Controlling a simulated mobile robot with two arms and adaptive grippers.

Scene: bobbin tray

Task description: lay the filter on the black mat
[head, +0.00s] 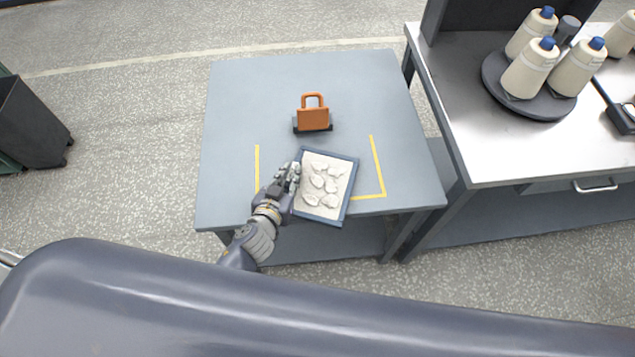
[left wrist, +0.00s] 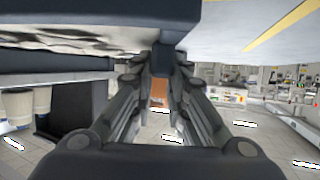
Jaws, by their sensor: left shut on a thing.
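The filter (head: 318,217) is a flat square panel with a dark blue frame and a pale face carrying several whitish lumps. It is at the front of the grey-blue table, turned slightly, its near edge reaching past the table's front edge. My left gripper (head: 288,174) is shut on its left side. In the left wrist view the fingers (left wrist: 163,75) close on the dark frame (left wrist: 166,57), and the pale lumpy face shows at top left. Whether the filter touches the table is unclear. I cannot pick out a separate black mat. My right gripper is not in view.
An orange block with a handle (head: 313,118) stands on a dark base on the table (head: 240,95). Yellow corner lines (head: 378,165) mark the front. A steel bench at right holds thread cones (head: 530,70) on a round dark tray (head: 497,88). The table's back is clear.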

